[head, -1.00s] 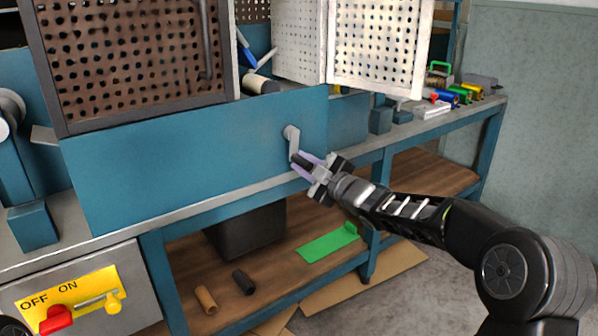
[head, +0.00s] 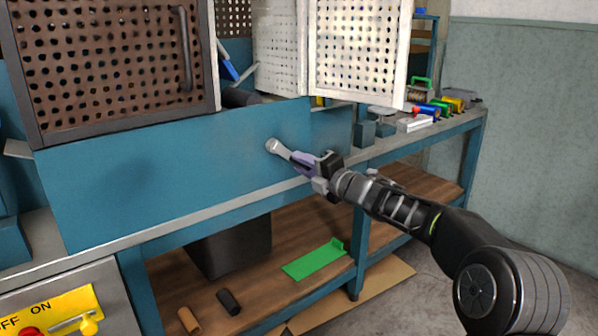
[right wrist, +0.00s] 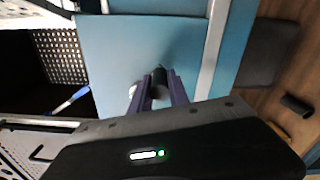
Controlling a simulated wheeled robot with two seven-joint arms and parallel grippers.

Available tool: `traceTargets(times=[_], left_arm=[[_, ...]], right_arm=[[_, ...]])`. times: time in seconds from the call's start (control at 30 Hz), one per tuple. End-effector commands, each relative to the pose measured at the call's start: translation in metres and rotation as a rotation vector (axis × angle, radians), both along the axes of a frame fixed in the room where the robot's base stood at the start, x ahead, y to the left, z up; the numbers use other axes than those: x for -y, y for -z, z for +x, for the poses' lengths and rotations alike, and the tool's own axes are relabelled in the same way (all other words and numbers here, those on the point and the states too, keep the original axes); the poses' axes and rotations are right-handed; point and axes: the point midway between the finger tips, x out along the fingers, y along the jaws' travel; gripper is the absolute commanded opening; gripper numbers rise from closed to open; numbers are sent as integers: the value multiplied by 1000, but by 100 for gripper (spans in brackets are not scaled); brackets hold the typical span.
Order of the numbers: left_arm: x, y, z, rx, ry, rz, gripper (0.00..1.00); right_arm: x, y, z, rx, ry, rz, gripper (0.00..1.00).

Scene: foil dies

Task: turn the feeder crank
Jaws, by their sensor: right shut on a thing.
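The feeder crank (head: 279,149) sticks out of the front of the blue machine panel (head: 170,175). Its metal arm slants from the round hub down to the right. My right gripper (head: 303,163) is shut on the crank's handle, and its fingers hide most of that handle. In the right wrist view the dark handle (right wrist: 159,78) stands between the two purple fingers (right wrist: 155,95), with the pale hub just left of them. My left gripper is not in view.
A brown perforated guard (head: 110,65) and a white perforated door (head: 355,50) stand above the panel. Coloured spools (head: 432,108) sit on the bench at right. A green dustpan-like piece (head: 315,262) and dark bin (head: 230,248) are on the lower shelf. Yellow switch plate (head: 55,308) is lower left.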

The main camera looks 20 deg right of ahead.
Motion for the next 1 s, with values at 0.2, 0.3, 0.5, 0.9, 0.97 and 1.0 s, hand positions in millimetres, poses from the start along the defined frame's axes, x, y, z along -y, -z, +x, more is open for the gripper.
traceTargets(times=[0.2, 0.3, 0.5, 0.9, 0.97, 1.0], left_arm=[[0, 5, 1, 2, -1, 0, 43], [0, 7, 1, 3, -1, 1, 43], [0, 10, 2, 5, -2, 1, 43], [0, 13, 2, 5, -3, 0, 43], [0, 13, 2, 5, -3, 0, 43], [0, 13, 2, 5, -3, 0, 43]], right_arm=[[7, -9, 3, 77, 1, -192, 0], [9, -14, 4, 112, 1, -281, 0], [12, -24, 5, 177, 1, -445, 0], [13, -36, 6, 254, 0, -638, 0], [14, -36, 6, 258, 0, -650, 0], [14, -37, 6, 260, 0, -654, 0]])
